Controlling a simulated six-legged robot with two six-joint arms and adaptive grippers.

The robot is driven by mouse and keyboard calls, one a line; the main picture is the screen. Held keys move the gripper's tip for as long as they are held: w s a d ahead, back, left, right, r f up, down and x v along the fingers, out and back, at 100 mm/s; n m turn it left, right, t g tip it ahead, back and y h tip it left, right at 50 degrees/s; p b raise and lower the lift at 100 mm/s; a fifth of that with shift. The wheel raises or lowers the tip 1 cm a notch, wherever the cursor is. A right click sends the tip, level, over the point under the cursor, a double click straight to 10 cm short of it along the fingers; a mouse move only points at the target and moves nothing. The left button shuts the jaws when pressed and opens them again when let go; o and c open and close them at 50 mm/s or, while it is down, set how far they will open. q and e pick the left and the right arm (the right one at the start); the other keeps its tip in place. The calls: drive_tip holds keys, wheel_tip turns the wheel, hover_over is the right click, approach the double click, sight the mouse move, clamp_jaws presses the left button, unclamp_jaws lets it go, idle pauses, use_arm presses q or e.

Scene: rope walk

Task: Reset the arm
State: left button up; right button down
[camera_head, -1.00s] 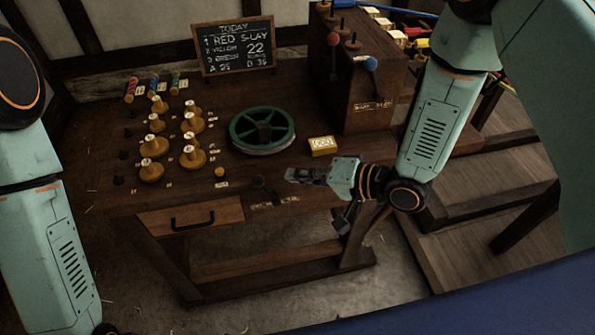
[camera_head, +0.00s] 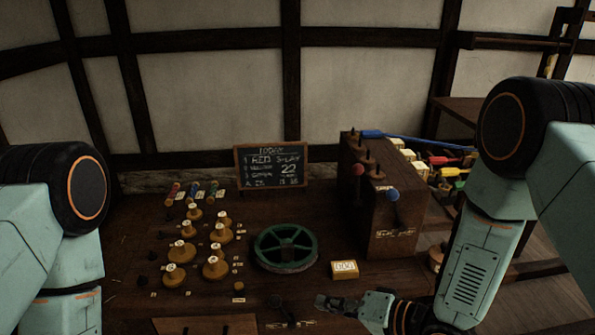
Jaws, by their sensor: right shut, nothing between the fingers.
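My right gripper (camera_head: 338,304) is low in the head view, at the front edge of the wooden bench (camera_head: 125,262). It is shut and empty, with its fingers pointing left. A dark lever (camera_head: 283,308) stands just left of the fingertips; a gap shows between them. My left arm (camera_head: 50,230) comes in at the left edge, and its gripper is out of the picture.
A green wheel (camera_head: 286,247) and a yellow counter box (camera_head: 344,270) lie behind the right gripper. Several wooden knobs (camera_head: 215,268) stand at left. A wooden box with red and blue-knobbed levers (camera_head: 385,205) stands at right. A chalkboard (camera_head: 271,166) stands at the back.

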drive_tip(key=s+d+f+n+g+h+b, duration=0.25)
drive_tip(key=s+d+f+h, duration=0.55)
drive_tip(key=f, duration=0.4)
drive_tip(key=s+d+f+g+h+b, duration=0.1)
drive_tip(key=s+d+f, duration=0.1)
drive_tip(key=s, duration=0.4)
drive_tip(key=s+d+f+g+h+b, duration=0.1)
drive_tip(key=s+f+g+b, duration=0.1)
drive_tip(key=s, duration=0.5)
drive_tip(key=s+d+f+g+b, duration=0.1)
drive_tip(key=s+d+f+g, duration=0.1)
drive_tip(key=s+f, duration=0.2)
drive_tip(key=s, duration=0.3)
drive_tip(key=shift+s+d+f+n+h, duration=0.2)
drive_tip(key=shift+d+n+h, duration=0.15)
drive_tip(key=shift+h, duration=0.05)
drive_tip(key=shift+g, duration=0.25)
